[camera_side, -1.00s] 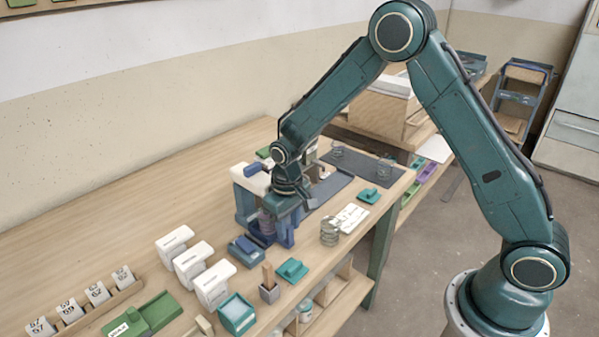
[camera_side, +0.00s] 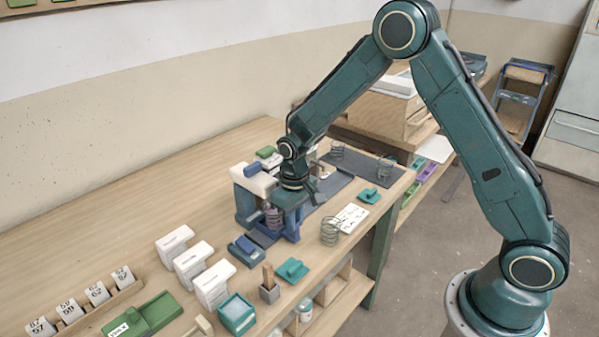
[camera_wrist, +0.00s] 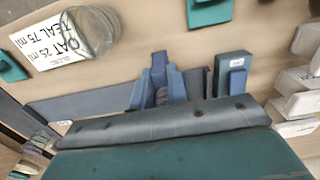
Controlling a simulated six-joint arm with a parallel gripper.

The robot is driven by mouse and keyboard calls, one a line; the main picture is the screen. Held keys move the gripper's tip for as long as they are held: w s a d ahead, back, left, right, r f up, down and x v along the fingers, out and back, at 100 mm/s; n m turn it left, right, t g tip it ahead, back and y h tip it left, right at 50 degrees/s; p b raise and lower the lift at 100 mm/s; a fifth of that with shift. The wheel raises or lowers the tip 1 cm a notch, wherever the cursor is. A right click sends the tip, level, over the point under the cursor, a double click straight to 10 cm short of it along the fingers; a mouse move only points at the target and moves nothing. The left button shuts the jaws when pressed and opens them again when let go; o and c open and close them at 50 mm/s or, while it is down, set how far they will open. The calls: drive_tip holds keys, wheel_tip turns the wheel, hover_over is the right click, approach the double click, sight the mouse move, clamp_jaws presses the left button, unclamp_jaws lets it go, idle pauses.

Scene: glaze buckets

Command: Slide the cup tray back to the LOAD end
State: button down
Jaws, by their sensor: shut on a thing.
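My gripper (camera_side: 291,203) points down beside the blue stand (camera_side: 245,207) with the white top, over the dark track (camera_side: 262,238). It is shut on the cup tray, though its fingertips and the grip point are mostly hidden by the wrist and stand. The tray itself is hard to tell from the track and blue parts here. A coiled wire cup (camera_side: 273,217) shows under the stand. No LOAD marking is readable.
White holders (camera_side: 190,262) line the left.

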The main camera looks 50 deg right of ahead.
drive_tip(key=shift+d, duration=4.55)
drive_tip(key=shift+w+d+r, duration=0.1)
drive_tip(key=shift+d, duration=5.4)
drive_tip(key=shift+d, duration=4.45)
drive_tip(key=c, duration=1.5)
unclamp_jaws()
drive_tip(key=shift+o, duration=0.2)
